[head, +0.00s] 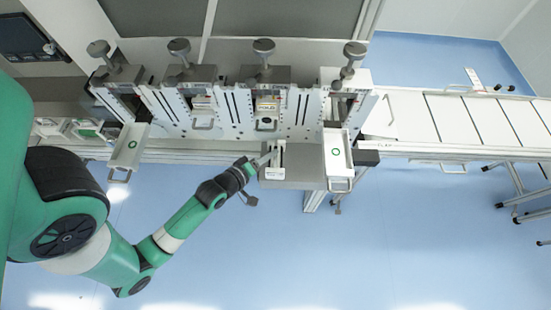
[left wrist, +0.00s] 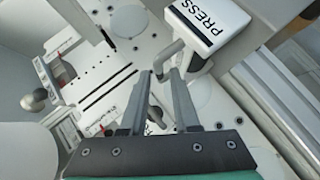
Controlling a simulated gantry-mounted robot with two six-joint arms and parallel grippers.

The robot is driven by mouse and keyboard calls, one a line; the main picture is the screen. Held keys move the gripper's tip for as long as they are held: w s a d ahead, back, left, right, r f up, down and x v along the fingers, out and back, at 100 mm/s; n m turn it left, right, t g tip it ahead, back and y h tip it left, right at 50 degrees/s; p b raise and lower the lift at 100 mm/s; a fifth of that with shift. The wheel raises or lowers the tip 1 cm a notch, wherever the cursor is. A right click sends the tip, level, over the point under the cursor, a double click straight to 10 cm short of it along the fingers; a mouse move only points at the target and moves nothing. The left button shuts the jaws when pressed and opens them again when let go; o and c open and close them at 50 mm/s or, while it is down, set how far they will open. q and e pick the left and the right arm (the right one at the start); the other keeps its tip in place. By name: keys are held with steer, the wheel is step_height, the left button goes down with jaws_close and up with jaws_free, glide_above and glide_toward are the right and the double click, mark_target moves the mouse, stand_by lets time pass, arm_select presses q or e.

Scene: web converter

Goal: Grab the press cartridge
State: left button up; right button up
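The press cartridge (left wrist: 208,25) is a white block with a black PRESS label, at the upper right of the left wrist view. Its grey handle (left wrist: 167,63) sticks out toward my left gripper (left wrist: 165,78). The two fingertips are apart, close around the end of the handle; I cannot tell whether they touch it. In the head view my left gripper (head: 266,159) is at a small white piece on the left part of a grey shelf (head: 303,175). The label is too small to read there. My right gripper is in neither view.
Another cartridge labelled FOLD (head: 266,108) sits in the machine behind the shelf. A conveyor (head: 455,118) runs off to the right. The floor in front is clear.

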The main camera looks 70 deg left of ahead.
arm_select(q)
steer(key=x, duration=0.3)
steer(key=shift+w, duration=0.3)
jaws_close()
stand_by(1.1)
